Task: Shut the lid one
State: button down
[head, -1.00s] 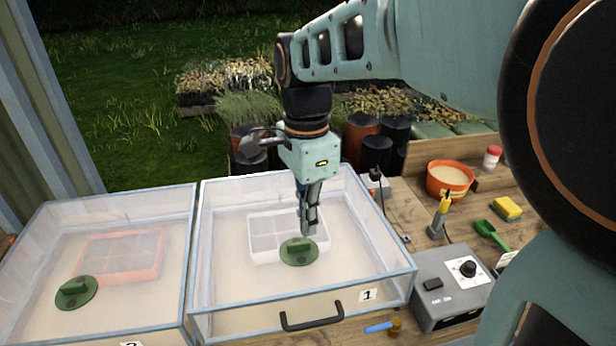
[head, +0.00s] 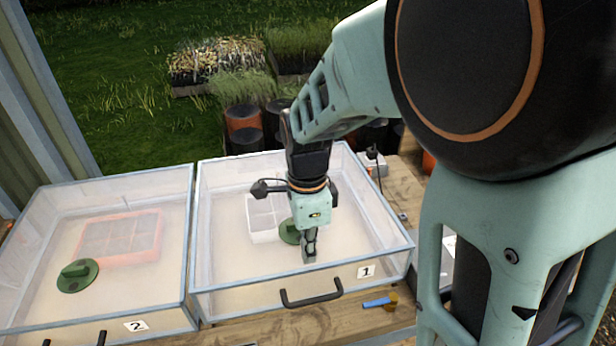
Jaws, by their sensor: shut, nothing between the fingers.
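Lid one is the clear, pale-framed cover (head: 372,205) on the propagator box labelled 1 (head: 366,271). It looks down flat on the box, its front frame edge along the box's front wall. A dark handle (head: 311,298) is at the front. A round green vent (head: 288,232) sits on the lid, partly hidden by my gripper. A white tray (head: 262,216) shows blurred through the lid. My gripper (head: 309,260) points down, shut and empty, over the front part of the lid. I cannot tell whether its fingertips touch it.
A second clear-lidded box labelled 2 (head: 135,326) stands close on the left, with a green vent (head: 77,276) and an orange tray under it. A blue-handled tool (head: 378,302) lies on the bench in front. My arm hides much of the right side.

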jog(key=shift+f, duration=0.8)
jog(key=shift+f, duration=0.1)
